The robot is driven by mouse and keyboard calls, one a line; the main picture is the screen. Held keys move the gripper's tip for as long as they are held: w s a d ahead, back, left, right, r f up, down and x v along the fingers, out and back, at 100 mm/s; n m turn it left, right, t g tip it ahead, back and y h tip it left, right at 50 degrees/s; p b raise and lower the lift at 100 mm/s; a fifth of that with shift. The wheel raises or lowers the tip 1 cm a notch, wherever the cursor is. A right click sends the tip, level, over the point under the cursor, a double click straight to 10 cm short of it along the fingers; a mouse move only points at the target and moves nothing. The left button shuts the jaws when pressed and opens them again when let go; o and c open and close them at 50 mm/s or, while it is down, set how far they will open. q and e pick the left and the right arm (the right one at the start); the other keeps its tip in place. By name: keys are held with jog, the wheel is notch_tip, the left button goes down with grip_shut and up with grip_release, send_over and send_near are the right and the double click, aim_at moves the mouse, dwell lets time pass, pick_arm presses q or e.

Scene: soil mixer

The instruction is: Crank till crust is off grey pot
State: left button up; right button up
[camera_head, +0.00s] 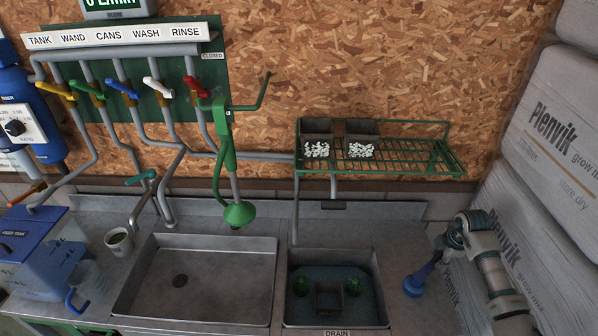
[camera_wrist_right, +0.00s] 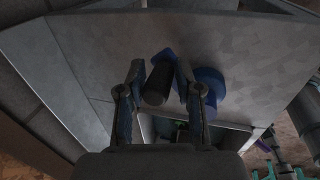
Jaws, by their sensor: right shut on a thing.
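A dark grey square pot (camera_head: 328,297) sits low in the DRAIN basin (camera_head: 380,307), between two round green things (camera_head: 301,285), (camera_head: 353,286). I cannot make out crust on it. A blue crank (camera_head: 414,283) stands on the counter right of the basin; its blue round part (camera_wrist_right: 210,92) and dark handle (camera_wrist_right: 157,84) show in the right wrist view. My right gripper (camera_head: 440,247) is shut on the dark handle, which lies between its fingers (camera_wrist_right: 159,80). My left gripper is not in view.
A large empty sink (camera_head: 235,275) lies left of the basin. A green rack (camera_head: 420,157) above holds two dark pots and white granules. A green funnel-shaped nozzle (camera_head: 239,213) hangs over the sink. Grey Plenvik bags (camera_head: 560,120) stand close on the right.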

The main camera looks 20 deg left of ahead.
jog(key=shift+d, duration=0.1)
jog(key=shift+w, duration=0.1)
jog(key=a, duration=0.1)
jog(key=w+a+b, duration=0.1)
jog(key=a, duration=0.1)
jog(key=shift+a+f, duration=0.2)
jog(key=shift+a, duration=0.05)
jog(key=shift+w+a+r+b, duration=0.1)
jog(key=shift+a+r+b, duration=0.2)
jog(key=shift+a, duration=0.35)
jog(key=shift+a+p, duration=0.3)
jog(key=shift+a, duration=0.05)
jog(key=a, duration=0.1)
jog(key=s+a+p, duration=0.1)
jog(key=a, duration=0.1)
jog(key=shift+s+a, duration=0.1)
jog(key=shift+a, duration=0.35)
jog(key=shift+p, duration=0.3)
